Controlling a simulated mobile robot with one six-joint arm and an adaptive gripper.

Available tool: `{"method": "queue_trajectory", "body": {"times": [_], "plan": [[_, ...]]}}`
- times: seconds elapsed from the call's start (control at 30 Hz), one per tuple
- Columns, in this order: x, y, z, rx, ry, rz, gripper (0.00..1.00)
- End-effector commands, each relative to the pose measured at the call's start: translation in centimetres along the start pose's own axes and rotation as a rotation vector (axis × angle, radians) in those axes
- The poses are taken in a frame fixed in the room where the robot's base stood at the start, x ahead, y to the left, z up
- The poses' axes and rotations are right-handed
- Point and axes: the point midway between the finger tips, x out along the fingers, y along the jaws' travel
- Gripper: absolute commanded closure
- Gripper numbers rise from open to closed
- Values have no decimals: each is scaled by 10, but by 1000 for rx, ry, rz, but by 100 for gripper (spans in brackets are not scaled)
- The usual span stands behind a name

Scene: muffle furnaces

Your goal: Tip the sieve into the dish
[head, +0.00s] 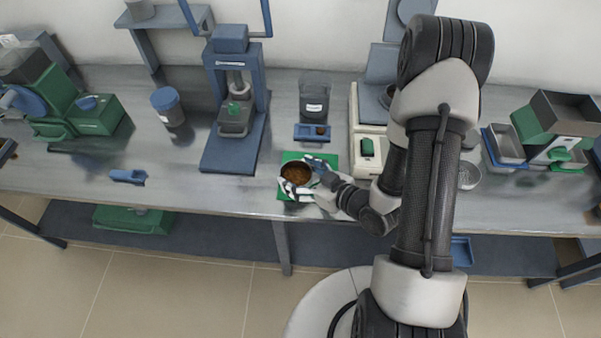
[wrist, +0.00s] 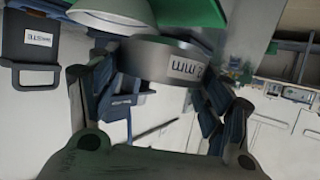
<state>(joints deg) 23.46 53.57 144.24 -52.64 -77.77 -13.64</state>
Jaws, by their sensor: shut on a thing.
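The sieve (head: 297,174) is a round, dark-rimmed pan with brown grainy material in it. It is over a green mat (head: 305,157) at the front edge of the bench. My gripper (head: 315,176) is shut on its side. In the wrist view the sieve's grey wall (wrist: 150,58) with an "mm" label sits between my fingers (wrist: 165,100). A pale round bowl-like thing (wrist: 112,10) shows behind it; I cannot tell if this is the dish. A clear round dish (head: 469,175) stands right of my arm, partly hidden.
A blue press (head: 232,100) stands left of the mat, and a dark labelled container (head: 314,95) behind it. A pale balance-like device (head: 367,145) is close on the right. A blue-lidded jar (head: 167,105) and small blue tray (head: 128,176) are farther left. Bench space between tray and mat is clear.

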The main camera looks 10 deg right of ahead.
Motion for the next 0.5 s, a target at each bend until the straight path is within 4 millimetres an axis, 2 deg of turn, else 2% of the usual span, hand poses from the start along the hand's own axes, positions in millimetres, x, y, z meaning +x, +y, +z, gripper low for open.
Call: {"method": "queue_trajectory", "body": {"times": [0.03,0.2,0.5], "plan": [[-2,1,-5,15,2,-4,72],[-3,1,-8,75,1,-30,72],[-3,1,-7,94,1,-39,72]]}}
